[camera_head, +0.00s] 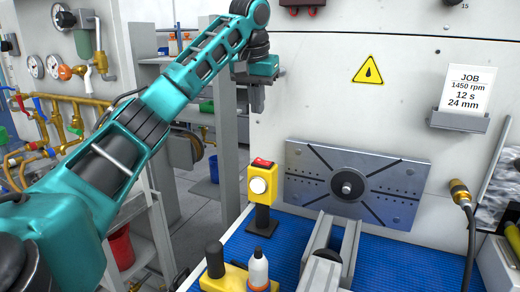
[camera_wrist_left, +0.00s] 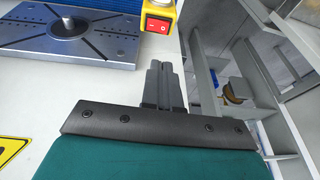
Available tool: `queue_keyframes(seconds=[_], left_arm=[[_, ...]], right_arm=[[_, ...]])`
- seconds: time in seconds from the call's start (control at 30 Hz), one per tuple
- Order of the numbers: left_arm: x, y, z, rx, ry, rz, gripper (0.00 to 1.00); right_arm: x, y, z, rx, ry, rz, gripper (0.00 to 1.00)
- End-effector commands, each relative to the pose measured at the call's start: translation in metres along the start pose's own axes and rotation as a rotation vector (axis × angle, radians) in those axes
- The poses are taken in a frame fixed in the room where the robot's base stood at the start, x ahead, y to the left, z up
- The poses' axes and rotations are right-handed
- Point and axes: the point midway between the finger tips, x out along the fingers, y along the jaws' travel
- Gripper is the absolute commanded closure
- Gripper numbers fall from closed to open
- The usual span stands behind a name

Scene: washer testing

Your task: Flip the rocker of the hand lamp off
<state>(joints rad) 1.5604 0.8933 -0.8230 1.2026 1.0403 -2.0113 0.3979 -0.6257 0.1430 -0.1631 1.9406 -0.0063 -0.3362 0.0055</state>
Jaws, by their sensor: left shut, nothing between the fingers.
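The yellow hand lamp (camera_head: 265,210) stands upright on a dark foot on the blue mat, with a round whitish lens on its front. Its red rocker (camera_head: 262,162) is on top. In the left wrist view the lamp (camera_wrist_left: 142,17) is cut by the top edge, and the red rocker (camera_wrist_left: 158,23) faces the camera. My left gripper (camera_head: 257,110) is shut and empty, above the lamp and apart from it. Its closed fingers (camera_wrist_left: 158,68) point toward the lamp in the left wrist view. My right gripper is not in view.
A grey slotted plate (camera_head: 400,180) with a central hub is right of the lamp. A yellow holder with bottles (camera_head: 258,270) and a grey rail (camera_head: 348,245) stand in front on the blue mat (camera_head: 400,262). A grey shelf post (camera_head: 229,150) stands left of the lamp.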

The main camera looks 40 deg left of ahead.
Motion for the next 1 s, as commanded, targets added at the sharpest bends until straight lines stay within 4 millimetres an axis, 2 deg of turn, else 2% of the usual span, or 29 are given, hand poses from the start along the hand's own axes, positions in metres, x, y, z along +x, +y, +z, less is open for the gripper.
queue_keyframes(seconds=[0.17, 0.37, 0.7, 0.8, 1.0], left_arm=[[0.005, 0.001, 0.0, 0.002, -0.001, 0.001, 1.0], [0.027, 0.002, 0.001, 0.004, -0.004, 0.002, 1.0], [0.099, 0.0, 0.0, 0.0, -0.003, -0.002, 1.0], [0.115, -0.003, 0.004, 0.0, -0.002, -0.003, 1.0], [0.134, -0.004, 0.01, 0.001, 0.0, -0.001, 1.0]], right_arm=[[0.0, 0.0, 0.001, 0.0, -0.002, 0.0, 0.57], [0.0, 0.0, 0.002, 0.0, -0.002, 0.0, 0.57], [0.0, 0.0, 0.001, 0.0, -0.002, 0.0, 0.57], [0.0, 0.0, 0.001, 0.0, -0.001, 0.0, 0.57], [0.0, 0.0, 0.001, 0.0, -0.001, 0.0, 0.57]])
